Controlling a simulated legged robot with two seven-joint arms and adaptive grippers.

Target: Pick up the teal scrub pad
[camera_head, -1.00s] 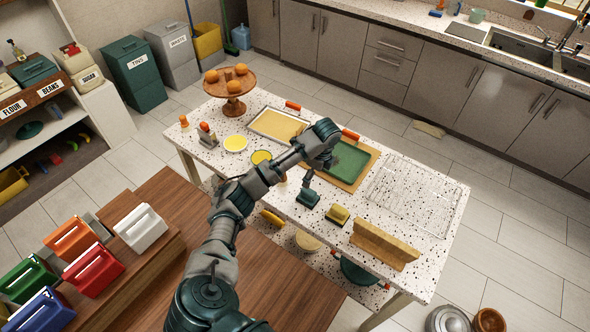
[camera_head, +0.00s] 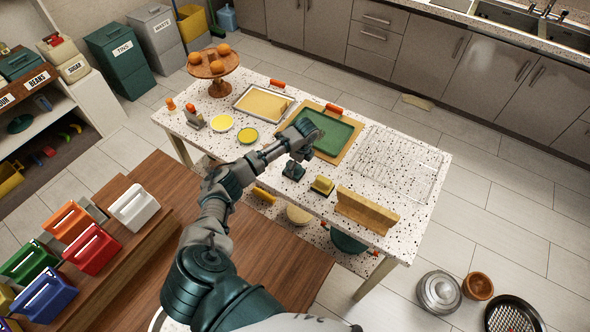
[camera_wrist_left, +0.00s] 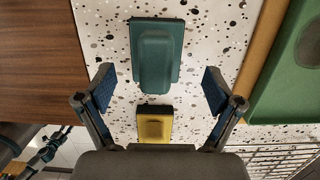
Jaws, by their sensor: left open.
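The teal scrub pad (camera_head: 293,172) lies on the speckled counter table (camera_head: 408,224), left of a yellow scrub pad (camera_head: 322,186). In the left wrist view the teal scrub pad (camera_wrist_left: 157,52) is a dark teal block with a raised grip, standing just beyond the fingertips. The yellow pad (camera_wrist_left: 154,124) shows there between the fingers, lower down. My left gripper (camera_head: 299,157) is above the teal pad in the head view; its fingers (camera_wrist_left: 159,90) are spread wide and hold nothing. My right gripper is not in view.
A green tray on a wooden board (camera_head: 328,134) lies just behind the teal pad. A wire rack (camera_head: 400,165) is to the right, and a tan upright block (camera_head: 366,211) stands near the front edge. A brown wooden counter (camera_head: 262,262) lies in front.

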